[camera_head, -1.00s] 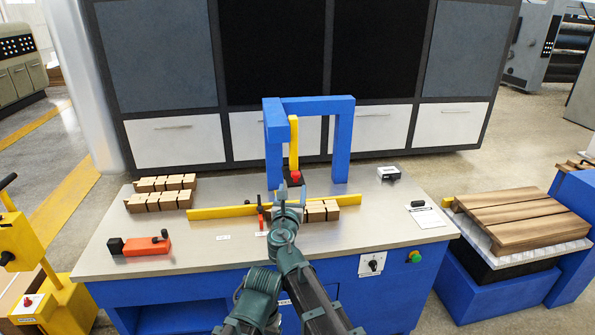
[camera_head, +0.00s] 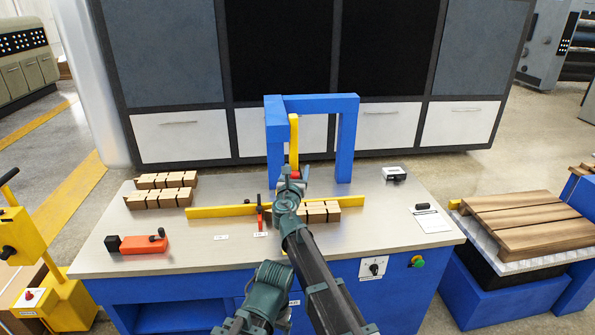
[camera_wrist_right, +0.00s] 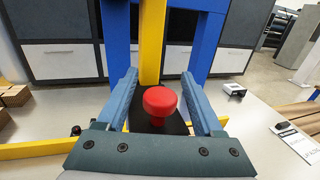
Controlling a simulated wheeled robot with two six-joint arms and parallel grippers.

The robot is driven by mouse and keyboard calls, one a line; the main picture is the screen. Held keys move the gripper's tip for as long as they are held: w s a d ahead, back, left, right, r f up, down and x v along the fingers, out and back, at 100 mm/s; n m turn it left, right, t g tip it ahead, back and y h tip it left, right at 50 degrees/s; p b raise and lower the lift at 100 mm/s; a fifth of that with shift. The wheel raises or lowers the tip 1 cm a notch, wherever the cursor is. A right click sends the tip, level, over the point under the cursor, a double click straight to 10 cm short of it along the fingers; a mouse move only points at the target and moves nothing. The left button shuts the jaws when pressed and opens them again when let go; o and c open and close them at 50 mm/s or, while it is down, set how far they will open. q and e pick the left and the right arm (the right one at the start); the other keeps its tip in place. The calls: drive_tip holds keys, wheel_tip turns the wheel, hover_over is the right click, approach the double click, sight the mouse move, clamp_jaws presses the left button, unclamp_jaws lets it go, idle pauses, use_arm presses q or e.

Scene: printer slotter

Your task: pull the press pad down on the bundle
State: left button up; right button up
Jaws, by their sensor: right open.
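The blue press frame (camera_head: 318,104) stands on the work table, with a yellow upright arm (camera_head: 293,138) hanging inside it. A red knob (camera_wrist_right: 160,103) on a dark plate is at the lower end of the yellow arm in the right wrist view. My right gripper (camera_wrist_right: 164,92) is open, its two fingers on either side of the knob with gaps visible. In the head view my right gripper (camera_head: 291,176) covers most of the knob. The bundle (camera_head: 318,211) of brown cartons lies against the yellow fence, partly hidden by my arm. My left gripper is not seen.
A yellow fence (camera_head: 220,211) crosses the table. Several carton bundles (camera_head: 160,198) sit at the left, and an orange tool (camera_head: 146,244) lies at the front left. The right side of the table is mostly clear.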

drive_tip(key=c, duration=0.9)
wheel_tip(320, 180, down, 16)
drive_tip(key=b, duration=1.6)
drive_tip(key=shift+s+r, duration=0.1)
drive_tip(key=o, duration=0.9)
